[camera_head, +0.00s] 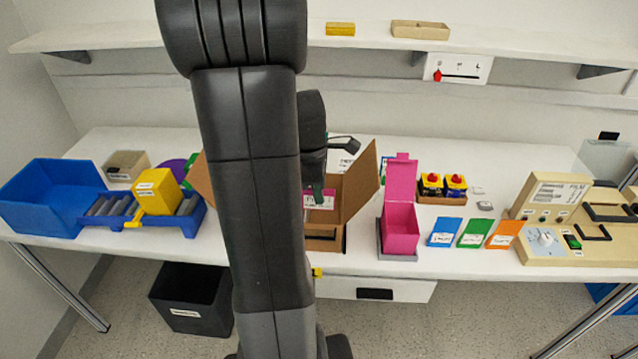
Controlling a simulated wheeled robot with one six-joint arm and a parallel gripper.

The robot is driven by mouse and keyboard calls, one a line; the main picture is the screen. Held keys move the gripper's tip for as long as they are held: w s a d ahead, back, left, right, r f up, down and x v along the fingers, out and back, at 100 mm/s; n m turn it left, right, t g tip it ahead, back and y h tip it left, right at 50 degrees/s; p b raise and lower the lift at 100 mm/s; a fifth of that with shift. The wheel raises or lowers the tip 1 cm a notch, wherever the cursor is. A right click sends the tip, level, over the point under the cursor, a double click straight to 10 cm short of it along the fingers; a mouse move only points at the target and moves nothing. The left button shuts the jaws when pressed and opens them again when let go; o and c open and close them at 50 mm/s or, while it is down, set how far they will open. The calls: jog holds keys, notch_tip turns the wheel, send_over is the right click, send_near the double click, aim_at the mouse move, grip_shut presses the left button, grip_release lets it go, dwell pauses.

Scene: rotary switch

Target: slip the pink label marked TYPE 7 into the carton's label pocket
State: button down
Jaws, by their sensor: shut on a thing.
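The open brown cardboard carton (361,183) stands on the table at the middle, its flaps spread. My arm covers its left part. My gripper (318,193) is at the carton's front, pointing down, and is shut on a small pink label (322,203) with a white printed area. The print is too small to read. The label appears in front of the carton's upper front side. I cannot tell whether it touches the carton or any pocket. The label pocket itself cannot be made out behind the gripper and label.
A pink box (400,228) with a raised lid stands close to the carton's right. Blue, green and orange cards (475,234) and a beige machine (560,205) lie further right. A blue bin (50,200) and a blue rack with a yellow block (157,190) stand left.

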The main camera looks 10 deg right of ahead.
dwell(0.3)
jog(key=shift+w+f+b, duration=0.1)
jog(key=shift+f+b, duration=1.9)
jog(key=shift+f, duration=0.95)
jog(key=shift+f+b, duration=0.85)
jog(key=shift+f, duration=0.7)
jog(key=c, duration=1.5)
grip_release()
jog(key=shift+r, duration=0.1)
jog(key=r, duration=0.4)
jog(key=a+r, duration=0.1)
jog(key=r, duration=0.8)
jog(key=shift+w+a+r, duration=0.2)
jog(key=shift+a+r, duration=0.05)
jog(key=f, duration=0.4)
jog(key=d+f, duration=0.1)
jog(key=f, duration=0.9)
jog(key=shift+s+d, duration=0.25)
jog(key=shift+d, duration=0.05)
jog(key=shift+r, duration=0.45)
